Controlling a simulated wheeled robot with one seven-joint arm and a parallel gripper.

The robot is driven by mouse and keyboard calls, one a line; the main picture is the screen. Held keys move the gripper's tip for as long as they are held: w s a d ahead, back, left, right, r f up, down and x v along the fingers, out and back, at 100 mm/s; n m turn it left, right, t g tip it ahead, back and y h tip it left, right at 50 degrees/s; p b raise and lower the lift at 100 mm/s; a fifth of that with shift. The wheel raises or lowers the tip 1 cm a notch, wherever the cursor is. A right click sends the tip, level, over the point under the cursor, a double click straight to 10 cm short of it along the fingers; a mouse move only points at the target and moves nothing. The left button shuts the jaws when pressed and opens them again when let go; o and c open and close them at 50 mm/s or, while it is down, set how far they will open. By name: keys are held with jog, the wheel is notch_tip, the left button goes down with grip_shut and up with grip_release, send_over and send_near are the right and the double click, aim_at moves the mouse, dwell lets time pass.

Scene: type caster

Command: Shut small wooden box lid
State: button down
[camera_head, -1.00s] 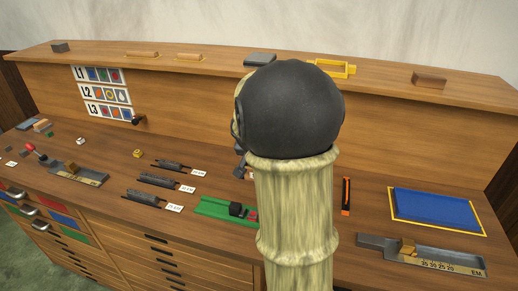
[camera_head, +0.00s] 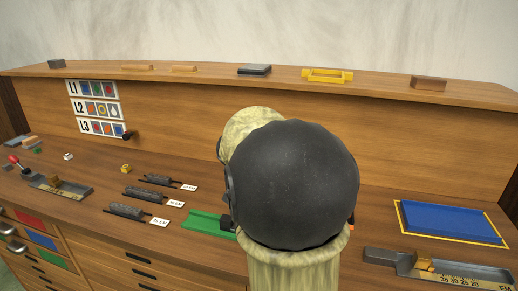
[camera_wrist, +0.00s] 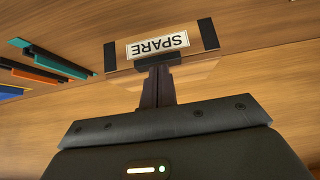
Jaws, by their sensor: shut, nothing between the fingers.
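In the wrist view, a wooden piece with an upside-down SPARE label (camera_wrist: 158,45) and two dark end strips appears at the top centre. It looks like part of the small wooden box, but I cannot tell whether this is the lid or a side. My gripper (camera_wrist: 158,64) is shut and empty, its dark fingertips at the lower edge of the label; whether they touch it is unclear. In the head view my arm hides the gripper and the box, so the lid's angle does not show.
The wooden bench carries a blue tray (camera_head: 450,222) and a grey slotted gauge (camera_head: 440,268) at right, and several dark cylinders (camera_head: 145,193) left of my arm. A yellow frame (camera_head: 327,75) sits on the back shelf. Coloured strips (camera_wrist: 50,62) lie left in the wrist view.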

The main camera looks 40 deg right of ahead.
jog(key=shift+s+a+f, duration=0.1)
jog(key=shift+f, duration=0.3)
jog(key=shift+r, duration=0.1)
jog(key=w+d+r+p+v, duration=0.1)
jog(key=p+v, duration=0.2)
jog(key=v, duration=1)
jog(key=shift+r, duration=0.35)
jog(key=shift+w+d, duration=0.1)
